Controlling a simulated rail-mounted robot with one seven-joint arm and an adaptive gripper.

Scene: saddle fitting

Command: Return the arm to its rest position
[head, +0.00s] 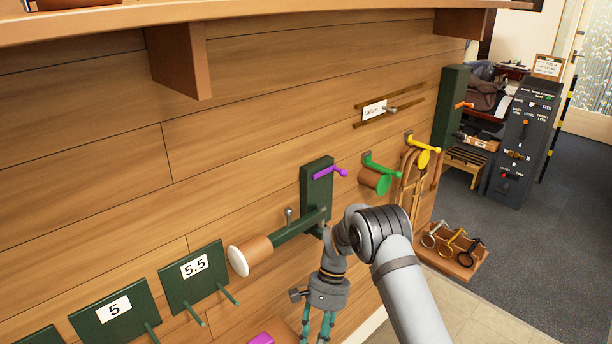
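My arm reaches in from the bottom right and bends at the wrist in front of the wooden wall. My gripper (316,334) points down at the bottom edge of the picture. Its teal fingers show a gap between them, but their tips are cut off, so their opening is unclear. No held thing is visible. A green wall bracket (317,186) with a purple lever stands just behind and above my wrist. Its arm carries a brown cylinder (256,250) with a white end, left of my wrist.
Green plates marked 5 (115,309) and 5.5 (195,268) with pegs are at lower left. A green-ended cylinder (382,184) and yellow hook (423,158) are right of the bracket. A wooden tray (452,262) holds several rings. Grey floor (535,240) lies open at right.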

